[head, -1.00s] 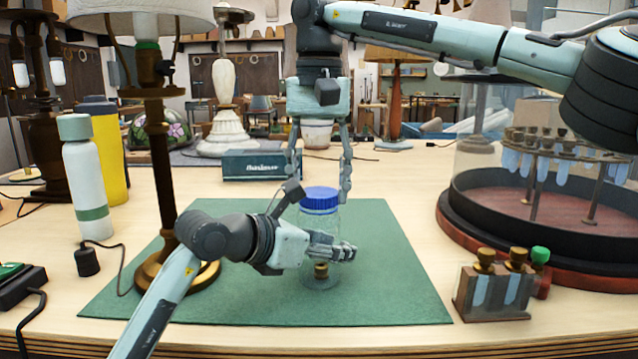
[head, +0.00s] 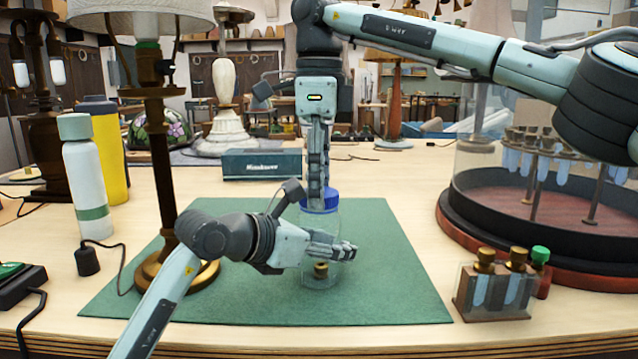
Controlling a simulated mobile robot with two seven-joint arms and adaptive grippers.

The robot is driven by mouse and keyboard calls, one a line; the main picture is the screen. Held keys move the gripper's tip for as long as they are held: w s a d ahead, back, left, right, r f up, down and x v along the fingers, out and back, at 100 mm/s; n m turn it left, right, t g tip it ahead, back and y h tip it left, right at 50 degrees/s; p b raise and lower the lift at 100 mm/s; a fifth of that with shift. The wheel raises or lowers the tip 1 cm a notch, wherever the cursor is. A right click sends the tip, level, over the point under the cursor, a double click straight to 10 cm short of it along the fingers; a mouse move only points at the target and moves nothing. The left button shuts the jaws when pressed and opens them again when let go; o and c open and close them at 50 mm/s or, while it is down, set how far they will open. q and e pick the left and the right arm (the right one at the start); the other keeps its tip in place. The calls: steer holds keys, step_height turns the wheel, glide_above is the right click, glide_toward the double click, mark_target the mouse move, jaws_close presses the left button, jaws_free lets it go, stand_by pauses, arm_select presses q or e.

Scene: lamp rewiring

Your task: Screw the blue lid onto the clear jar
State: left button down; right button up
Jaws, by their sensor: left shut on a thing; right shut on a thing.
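The clear jar (head: 322,222) stands upright on the green mat (head: 385,270), with a small brass piece (head: 321,268) inside near its bottom. My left gripper (head: 335,250) comes in from the left and is shut around the jar's middle. The blue lid (head: 321,201) sits at the top of the jar, level as far as I can see. My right gripper (head: 319,190) points straight down from above and is shut on the lid. Its fingers hide part of the lid, and I cannot tell how far the threads are engaged.
A lamp (head: 160,180) stands on the mat's left, close to my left arm. A white bottle (head: 86,185) and yellow bottle (head: 108,150) are further left. A vial rack (head: 492,290) and a round glass case (head: 560,225) are at right. A blue box (head: 262,165) lies behind.

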steer(key=o, duration=1.3)
steer(key=shift+r, duration=2.25)
steer(key=shift+c, duration=0.3)
step_height(320, 180, up, 4)
steer(key=n, duration=0.6)
steer(key=shift+f, duration=0.25)
